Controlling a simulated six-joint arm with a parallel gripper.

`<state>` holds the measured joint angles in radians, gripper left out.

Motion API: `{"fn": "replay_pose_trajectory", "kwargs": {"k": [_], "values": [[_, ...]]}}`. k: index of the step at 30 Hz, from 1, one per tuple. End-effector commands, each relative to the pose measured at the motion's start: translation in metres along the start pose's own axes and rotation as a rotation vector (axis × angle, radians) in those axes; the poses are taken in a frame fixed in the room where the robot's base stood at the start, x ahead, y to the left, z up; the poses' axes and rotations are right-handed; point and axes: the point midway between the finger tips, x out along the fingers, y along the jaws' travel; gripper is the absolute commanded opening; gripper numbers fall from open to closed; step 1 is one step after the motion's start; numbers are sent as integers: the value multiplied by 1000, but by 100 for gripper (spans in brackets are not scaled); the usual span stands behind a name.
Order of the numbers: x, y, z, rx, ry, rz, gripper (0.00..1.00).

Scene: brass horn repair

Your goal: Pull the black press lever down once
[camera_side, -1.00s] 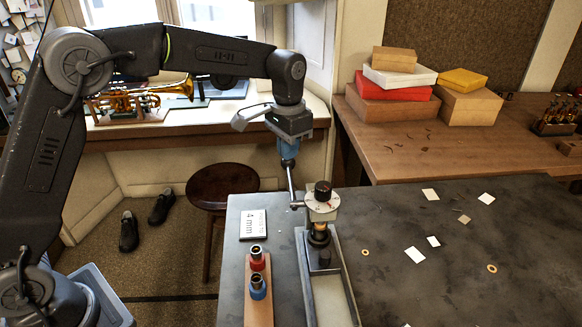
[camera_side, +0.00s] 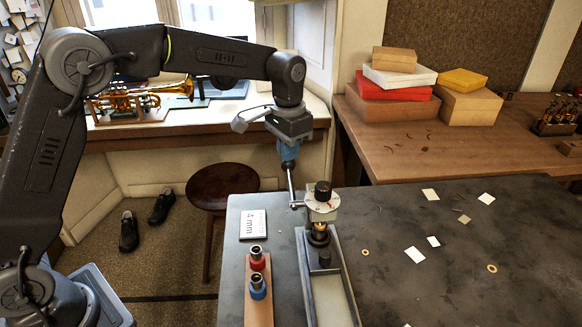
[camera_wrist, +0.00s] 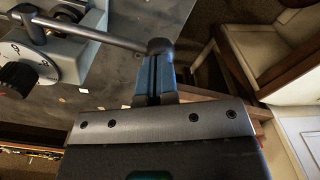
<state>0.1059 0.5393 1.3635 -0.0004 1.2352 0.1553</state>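The press (camera_side: 322,205) has a white round dial and a black knob on top, and stands on a metal base on the dark bench. Its lever (camera_side: 291,185) is a thin metal rod angled up and away from the press to my gripper (camera_side: 288,160). In the wrist view the lever (camera_wrist: 85,33) runs from the press (camera_wrist: 45,60) at left to a black end knob (camera_wrist: 160,46). My gripper's blue fingers (camera_wrist: 155,68) are close together with a thin gap. Their tips meet the end knob, which shows just beyond them. Contact underneath is hidden.
A "4 mm" card (camera_side: 253,225) and a wooden block (camera_side: 259,305) with red and blue-ringed sockets are left of the press. Paper pieces and small rings lie on the bench (camera_side: 450,270) at right. A round stool (camera_side: 222,186) stands behind at left.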

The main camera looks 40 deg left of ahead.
Motion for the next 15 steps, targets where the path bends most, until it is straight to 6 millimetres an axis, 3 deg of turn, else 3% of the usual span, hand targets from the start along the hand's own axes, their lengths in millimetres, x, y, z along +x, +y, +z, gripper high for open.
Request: {"fn": "replay_pose_trajectory", "kwargs": {"k": [4, 15], "values": [[2, 0, 1, 1, -12, 1, 0], [-22, 0, 0, 1, -5, 0, 0]]}}
